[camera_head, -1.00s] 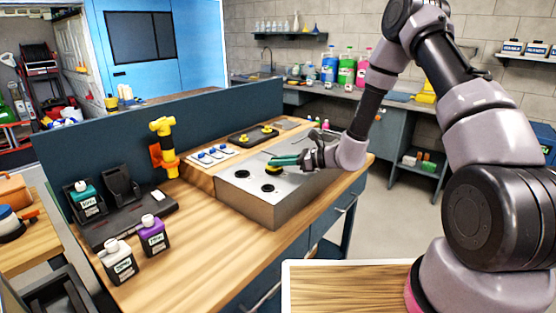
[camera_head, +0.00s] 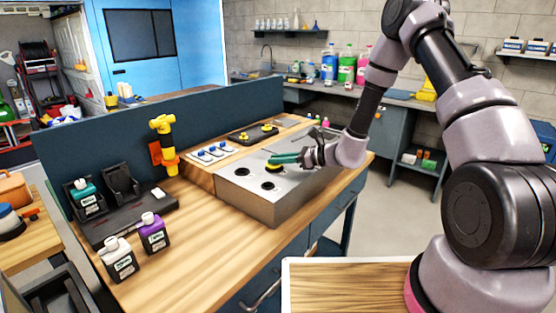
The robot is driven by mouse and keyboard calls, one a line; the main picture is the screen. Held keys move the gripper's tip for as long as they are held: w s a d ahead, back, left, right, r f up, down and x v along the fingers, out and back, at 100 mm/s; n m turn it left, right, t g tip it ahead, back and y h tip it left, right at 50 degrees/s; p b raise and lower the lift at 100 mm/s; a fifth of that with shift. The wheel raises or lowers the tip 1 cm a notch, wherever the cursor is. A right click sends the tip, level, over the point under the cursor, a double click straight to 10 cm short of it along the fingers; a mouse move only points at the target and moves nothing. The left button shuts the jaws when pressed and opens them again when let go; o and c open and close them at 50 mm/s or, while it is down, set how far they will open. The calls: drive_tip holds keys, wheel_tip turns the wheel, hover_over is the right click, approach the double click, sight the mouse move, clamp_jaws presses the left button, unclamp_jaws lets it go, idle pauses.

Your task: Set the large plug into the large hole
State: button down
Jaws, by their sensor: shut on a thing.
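A grey metal box (camera_head: 283,208) stands on the wooden bench, with dark round holes in its top. One hole (camera_head: 251,170) is at the left and another hole (camera_head: 268,185) is nearer the front.
A yellow tool (camera_head: 164,142) stands by the blue partition (camera_head: 110,143). Bottles, including a purple one (camera_head: 153,236), stand at the left. The front bench top is clear.

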drive_tip(key=shift+f, duration=0.55)
drive_tip(key=c, duration=1)
unclamp_jaws()
drive_tip(key=shift+c, duration=0.2)
drive_tip(key=shift+v, duration=5.5)
